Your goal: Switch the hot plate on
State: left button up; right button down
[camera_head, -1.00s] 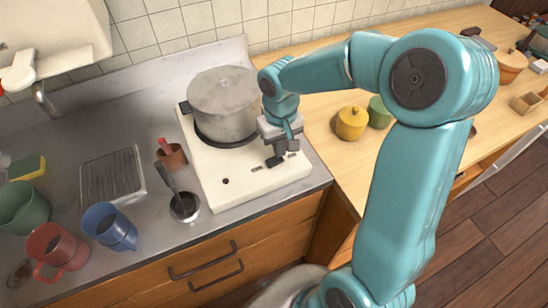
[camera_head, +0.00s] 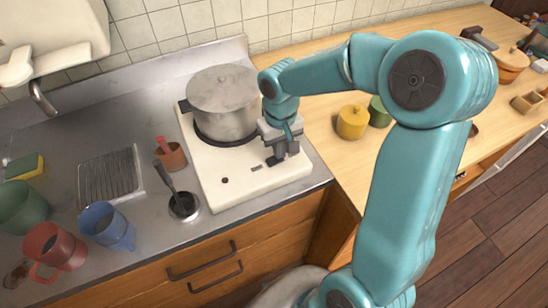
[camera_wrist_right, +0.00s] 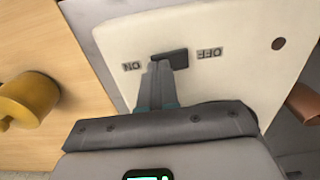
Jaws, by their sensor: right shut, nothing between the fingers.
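The white hot plate (camera_head: 236,194) sits on the counter with a lidded grey pot (camera_head: 222,100) on its burner. In the right wrist view its dark switch (camera_wrist_right: 175,57) lies between the ON label (camera_wrist_right: 132,66) and the OFF label (camera_wrist_right: 210,53). My right gripper (camera_head: 274,160) is at the hot plate's front right. Its fingers (camera_wrist_right: 159,66) are shut and empty, with their tips at the ON-side part of the switch. They partly cover it, and I cannot tell whether they touch it. My left gripper is not in view.
A yellow pot (camera_head: 352,122) and a green one (camera_head: 379,111) stand on the wooden counter to the right. A ladle rest (camera_head: 185,208), brown cup (camera_head: 171,157), blue mug (camera_head: 109,228) and red mug (camera_head: 52,249) stand to the left.

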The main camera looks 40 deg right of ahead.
jog(key=shift+f, duration=0.4)
jog(key=shift+r, duration=0.1)
notch_tip(320, 180, up, 7)
jog(key=p, duration=0.5)
dwell(0.5)
jog(key=shift+s, duration=0.15)
